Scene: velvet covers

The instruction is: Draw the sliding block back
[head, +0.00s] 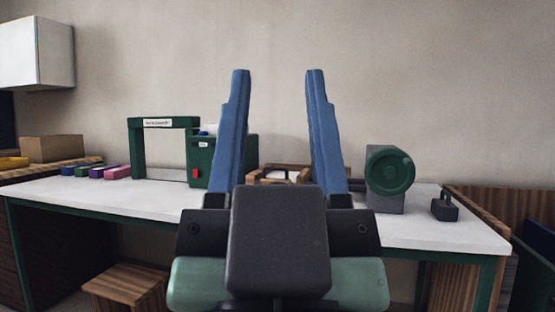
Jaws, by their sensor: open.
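My gripper (278,75) fills the middle of the head view. Its two blue fingers point up, wide apart, with nothing between them. I cannot tell for certain which thing is the sliding block. A small dark block with a handle-like loop (445,210) sits at the right end of the white bench top. Left of it, a green round-faced part is mounted on a grey body (385,203). A low wooden frame (268,172) with a pale inside stands on the bench behind the gripper, partly hidden by the fingers and hand.
The white bench (90,190) spans the view. On it stand a green arch with a label (137,150) and a green box with a red switch (202,160). Several coloured blocks (118,172) lie at left. A wooden stool (125,288) stands below. A white cabinet (38,52) hangs upper left.

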